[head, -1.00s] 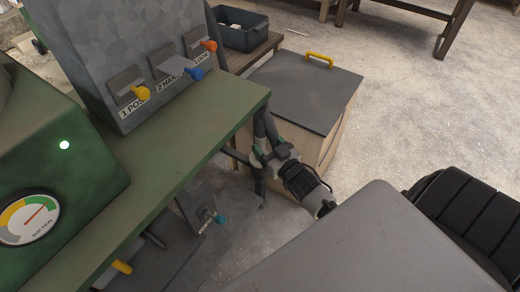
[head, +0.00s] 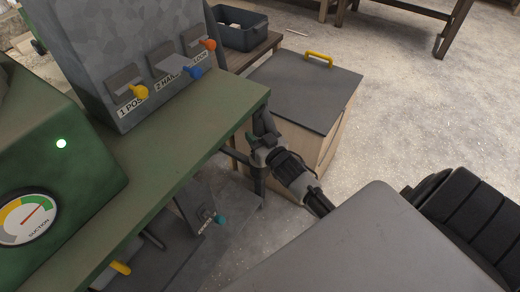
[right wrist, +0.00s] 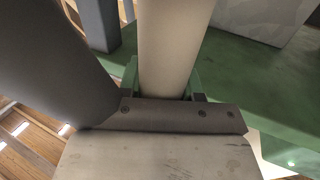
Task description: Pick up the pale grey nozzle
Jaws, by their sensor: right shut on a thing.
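The pale grey nozzle (right wrist: 175,48) shows in the right wrist view as a smooth, pale tube running up from between my fingers. My right gripper (right wrist: 163,82) is shut on it, with green finger parts on both sides of the tube. In the head view my right gripper (head: 262,138) is just off the right corner of the green bench top, beside its edge. There the nozzle cannot be made out clearly. My left gripper is not in view.
The green bench (head: 190,140) carries a grey metal box (head: 130,50) with yellow, blue and orange levers. A dark-topped wooden box (head: 300,90) with a yellow handle stands close behind my gripper. Open floor (head: 420,110) lies to the right.

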